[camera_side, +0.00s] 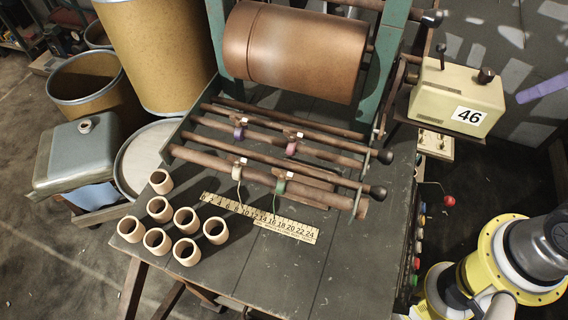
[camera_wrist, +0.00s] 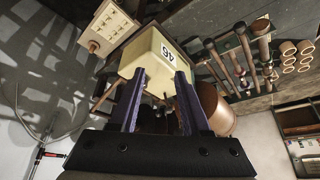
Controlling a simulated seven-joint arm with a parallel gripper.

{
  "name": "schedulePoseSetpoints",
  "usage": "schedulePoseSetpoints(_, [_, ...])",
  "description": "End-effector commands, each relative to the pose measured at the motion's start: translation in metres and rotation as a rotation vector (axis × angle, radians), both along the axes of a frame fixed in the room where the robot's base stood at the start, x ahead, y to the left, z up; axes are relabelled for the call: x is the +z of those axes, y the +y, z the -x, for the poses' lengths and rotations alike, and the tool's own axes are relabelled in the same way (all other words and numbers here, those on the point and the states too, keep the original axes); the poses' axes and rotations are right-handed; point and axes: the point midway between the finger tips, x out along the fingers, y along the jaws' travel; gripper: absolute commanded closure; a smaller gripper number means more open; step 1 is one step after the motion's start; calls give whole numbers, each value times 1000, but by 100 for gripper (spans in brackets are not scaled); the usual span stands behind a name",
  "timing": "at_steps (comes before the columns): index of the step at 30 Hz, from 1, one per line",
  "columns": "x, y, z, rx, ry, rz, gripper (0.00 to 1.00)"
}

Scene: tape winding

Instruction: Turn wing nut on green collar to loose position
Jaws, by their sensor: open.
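The green collar (camera_side: 280,187) sits on the front rod of the winding machine, toward its right part, with a small pale piece on top that may be its wing nut; its turn position is too small to tell. In the wrist view the collars are too small to tell apart. My gripper (camera_wrist: 157,78) is open and empty, its two purple fingers apart in front of the cream box. In the side view only a purple finger tip shows at the right edge, well to the right of and away from the green collar.
A cream collar (camera_side: 237,172), a purple collar (camera_side: 239,132) and a pink collar (camera_side: 291,147) sit on the rods. A cream box (camera_side: 457,96) marked 46 stands right of the copper drum (camera_side: 294,52). Several cardboard rings (camera_side: 187,252) and a ruler (camera_side: 262,218) lie in front.

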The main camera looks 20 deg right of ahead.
Motion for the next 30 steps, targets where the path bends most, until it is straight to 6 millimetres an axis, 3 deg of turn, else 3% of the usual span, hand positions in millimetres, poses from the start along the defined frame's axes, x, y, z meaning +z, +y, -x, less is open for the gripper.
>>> schedulePoseSetpoints(1, [15, 6, -14, 27, 16, -1, 53])
schedulePoseSetpoints(6, [52, 38, -59, 134, 85, 1, 53])
schedulePoseSetpoints(14, [73, 126, -127, 347, 209, 33, 53])
schedulePoseSetpoints(18, [62, 190, -151, 470, 275, 66, 53])
schedulePoseSetpoints(22, [41, 254, -160, 584, 330, 103, 53])
schedulePoseSetpoints(27, [3, 320, -152, 702, 387, 152, 53])
schedulePoseSetpoints(30, [-18, 340, -141, 747, 423, 180, 53])
